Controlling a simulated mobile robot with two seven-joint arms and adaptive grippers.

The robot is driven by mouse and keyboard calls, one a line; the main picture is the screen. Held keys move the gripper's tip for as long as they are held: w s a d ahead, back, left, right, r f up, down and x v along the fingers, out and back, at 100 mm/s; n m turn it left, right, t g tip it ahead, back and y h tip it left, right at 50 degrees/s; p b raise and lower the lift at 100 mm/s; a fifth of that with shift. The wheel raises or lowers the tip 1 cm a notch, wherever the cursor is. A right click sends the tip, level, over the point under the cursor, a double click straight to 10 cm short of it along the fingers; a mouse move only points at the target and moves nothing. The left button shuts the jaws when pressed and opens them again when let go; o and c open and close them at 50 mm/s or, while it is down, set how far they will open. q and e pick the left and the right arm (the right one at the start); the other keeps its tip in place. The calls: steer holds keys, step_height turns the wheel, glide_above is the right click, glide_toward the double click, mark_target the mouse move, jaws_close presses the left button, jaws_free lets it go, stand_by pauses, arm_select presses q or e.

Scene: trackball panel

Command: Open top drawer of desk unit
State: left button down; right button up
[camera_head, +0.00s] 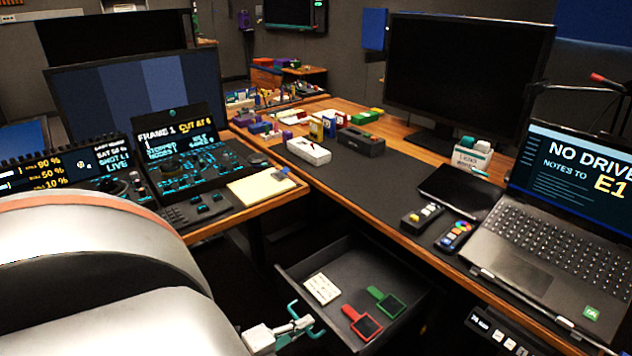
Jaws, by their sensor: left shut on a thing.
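The top drawer (408,340) of the desk unit stands pulled out below the desk's wooden edge. Inside it lie a white card with small marks (321,289), a red-handled item (362,322) and a green-handled item (386,301). My left gripper (304,322), with teal fingers, is at the drawer's near left front edge. It is shut on the drawer handle, which the fingers mostly hide. My large white arm covers the lower left. My right gripper is out of view.
A laptop (560,235), two remotes (421,216) and a dark monitor (465,80) stand on the right desk (390,190). A control console (190,160) and a notepad (262,187) lie on the left desk. The dark gap between the desks looks free.

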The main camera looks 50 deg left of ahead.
arm_select(q)
steer(key=shift+s, duration=0.55)
steer(key=c, duration=2.5)
jaws_free()
steer(key=v, duration=1.2)
